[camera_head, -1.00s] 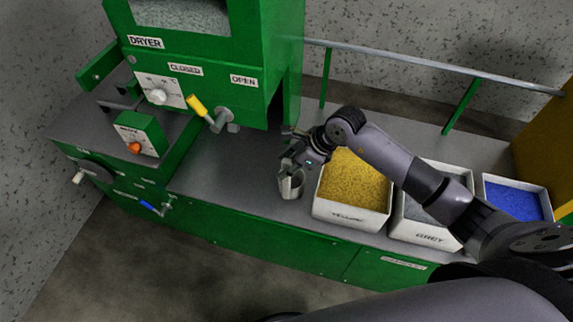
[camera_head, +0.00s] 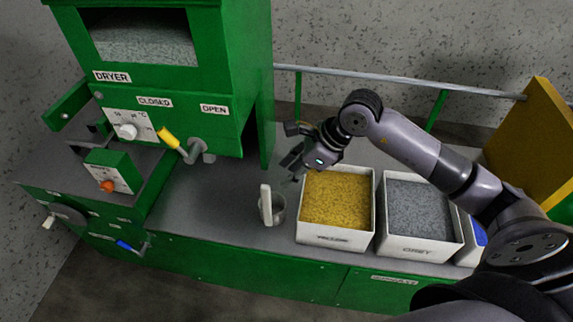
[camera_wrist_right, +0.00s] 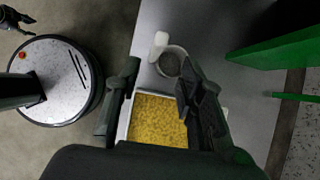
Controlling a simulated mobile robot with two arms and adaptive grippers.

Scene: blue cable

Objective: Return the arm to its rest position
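My right gripper (camera_head: 294,156) is raised above the bench, just behind and above a small metal cup with a white handle (camera_head: 266,207). The gripper is open and empty, and the cup stands upright on the bench apart from it. In the right wrist view the two fingers (camera_wrist_right: 158,88) are spread, with the cup (camera_wrist_right: 170,62) beyond them and the yellow box (camera_wrist_right: 158,120) below. My right arm reaches in from the right over the boxes. My left gripper does not show in the head view; a dark gripper-like part at the top left of the wrist view is too small to read.
The yellow box (camera_head: 336,240), grey box (camera_head: 419,247) and a partly hidden blue box (camera_head: 478,233) stand on the bench (camera_head: 205,195). The green dryer (camera_head: 155,75) with a yellow-handled lever (camera_head: 169,138) stands at left. A metal rail (camera_head: 400,87) runs behind.

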